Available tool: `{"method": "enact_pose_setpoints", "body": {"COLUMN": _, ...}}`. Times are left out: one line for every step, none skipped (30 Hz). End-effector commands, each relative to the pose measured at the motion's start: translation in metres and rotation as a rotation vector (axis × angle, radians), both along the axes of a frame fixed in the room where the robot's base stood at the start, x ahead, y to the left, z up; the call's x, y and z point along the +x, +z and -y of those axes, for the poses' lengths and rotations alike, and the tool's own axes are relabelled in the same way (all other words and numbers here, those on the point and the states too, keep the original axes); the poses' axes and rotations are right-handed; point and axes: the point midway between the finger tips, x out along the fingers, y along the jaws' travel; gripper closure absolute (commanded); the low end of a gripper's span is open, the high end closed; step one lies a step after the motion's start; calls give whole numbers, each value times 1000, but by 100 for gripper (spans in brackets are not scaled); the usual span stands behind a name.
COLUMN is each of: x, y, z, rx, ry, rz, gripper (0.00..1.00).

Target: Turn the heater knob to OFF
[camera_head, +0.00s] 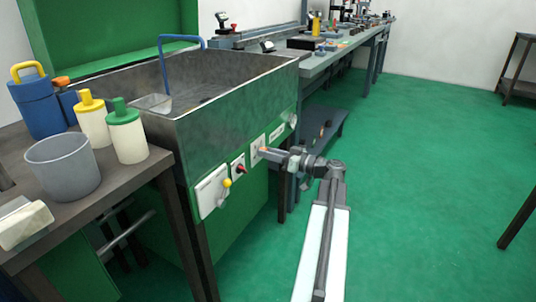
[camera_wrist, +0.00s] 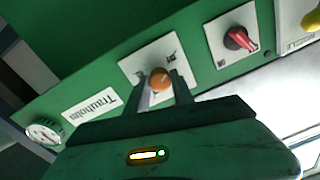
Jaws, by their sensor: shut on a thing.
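An orange knob (camera_wrist: 160,79) sits on a square white plate (camera_wrist: 140,62) with small dark labels, too small to read. The plate (camera_head: 257,143) is on the green front panel below the grey basin (camera_head: 225,117). My gripper (camera_wrist: 161,88) is shut on the orange knob, one finger on each side of it. In the head view my gripper (camera_head: 264,151) reaches the plate from the right and hides most of the knob. A red knob (camera_wrist: 238,39) is on a separate white plate beside it and also shows in the head view (camera_head: 240,169).
A yellow-ended lever (camera_head: 227,183) on a larger white plate is left of the red knob. A Trauholm label (camera_wrist: 92,108) and a round gauge (camera_wrist: 43,131) lie on the other side. A bench (camera_head: 95,185) holds bottles and a grey bucket (camera_head: 65,168).

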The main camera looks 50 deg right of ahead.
Motion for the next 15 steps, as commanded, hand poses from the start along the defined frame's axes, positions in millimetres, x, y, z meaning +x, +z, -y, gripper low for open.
{"method": "enact_pose_setpoints", "body": {"x": 0, "y": -1, "z": -1, "rx": -2, "ry": 3, "rz": -2, "gripper": 100}}
{"method": "enact_pose_setpoints", "body": {"x": 0, "y": -1, "z": -1, "rx": -2, "ry": 4, "rz": -2, "gripper": 66}}
{"method": "enact_pose_setpoints", "body": {"x": 0, "y": -1, "z": -1, "rx": -2, "ry": 3, "rz": -2, "gripper": 55}}
{"method": "enact_pose_setpoints", "body": {"x": 0, "y": -1, "z": -1, "rx": -1, "ry": 3, "rz": -2, "gripper": 50}}
{"method": "enact_pose_setpoints", "body": {"x": 0, "y": -1, "z": -1, "rx": 0, "ry": 2, "rz": -1, "gripper": 50}}
{"method": "enact_pose_setpoints", "body": {"x": 0, "y": -1, "z": -1, "rx": 0, "ry": 2, "rz": -1, "gripper": 50}}
{"method": "enact_pose_setpoints", "body": {"x": 0, "y": 0, "z": -1, "rx": 0, "ry": 2, "rz": -1, "gripper": 50}}
{"method": "enact_pose_setpoints", "body": {"x": 0, "y": 0, "z": -1, "rx": 0, "ry": 1, "rz": -2, "gripper": 50}}
{"method": "enact_pose_setpoints", "body": {"x": 0, "y": 0, "z": -1, "rx": 0, "ry": 1, "rz": -1, "gripper": 50}}
{"method": "enact_pose_setpoints", "body": {"x": 0, "y": 0, "z": 0, "rx": 0, "ry": 1, "rz": -1, "gripper": 50}}
{"method": "enact_pose_setpoints", "body": {"x": 0, "y": 0, "z": 0, "rx": 1, "ry": 1, "rz": -1, "gripper": 50}}
{"method": "enact_pose_setpoints", "body": {"x": 0, "y": 0, "z": 0, "rx": 1, "ry": 1, "rz": -1, "gripper": 50}}
{"method": "enact_pose_setpoints", "body": {"x": -1, "y": 0, "z": 0, "rx": 1, "ry": 0, "rz": 0, "gripper": 50}}
{"method": "enact_pose_setpoints", "body": {"x": -3, "y": 0, "z": 1, "rx": 1, "ry": 0, "rz": 0, "gripper": 50}}
{"method": "enact_pose_setpoints", "body": {"x": -7, "y": 0, "z": 2, "rx": 1, "ry": 0, "rz": 0, "gripper": 50}}
